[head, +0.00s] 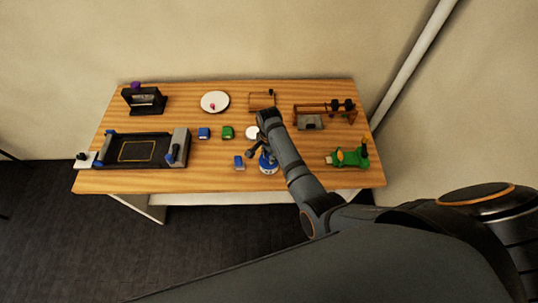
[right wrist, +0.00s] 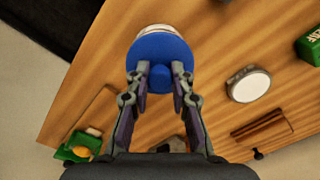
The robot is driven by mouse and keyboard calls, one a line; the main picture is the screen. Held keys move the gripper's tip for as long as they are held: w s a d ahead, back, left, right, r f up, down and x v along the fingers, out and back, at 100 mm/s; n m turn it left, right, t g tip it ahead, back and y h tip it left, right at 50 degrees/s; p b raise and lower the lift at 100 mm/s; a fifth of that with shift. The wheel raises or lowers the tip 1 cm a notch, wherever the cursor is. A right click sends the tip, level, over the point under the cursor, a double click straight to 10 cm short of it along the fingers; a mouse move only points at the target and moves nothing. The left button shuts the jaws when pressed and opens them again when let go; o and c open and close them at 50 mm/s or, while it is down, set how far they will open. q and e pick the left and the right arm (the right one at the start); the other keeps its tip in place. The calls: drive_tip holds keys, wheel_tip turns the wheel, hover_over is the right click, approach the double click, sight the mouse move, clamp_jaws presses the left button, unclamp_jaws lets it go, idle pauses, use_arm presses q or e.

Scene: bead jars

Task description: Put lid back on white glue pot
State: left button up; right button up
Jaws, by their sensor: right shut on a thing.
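My right gripper (head: 262,147) reaches over the front middle of the table in the head view. In the right wrist view its two fingers (right wrist: 160,77) are shut on the knob of a round blue lid (right wrist: 158,48). The white rim of a pot (right wrist: 153,30) shows just past the lid's far edge. In the head view the blue lid and white pot (head: 268,170) appear together just below the gripper. The lid hides most of the pot, so I cannot tell whether it touches the rim or hovers above it. My left gripper is not in view.
A green object (head: 348,157) is right. A black tray (head: 140,151) is far left.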

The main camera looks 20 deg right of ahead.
drive_tip(key=shift+r+p, duration=0.1)
drive_tip(key=shift+p, duration=0.25)
idle(0.5)
drive_tip(key=shift+f, duration=0.25)
idle(1.1)
drive_tip(key=o, duration=1.5)
drive_tip(key=shift+r, duration=3.55)
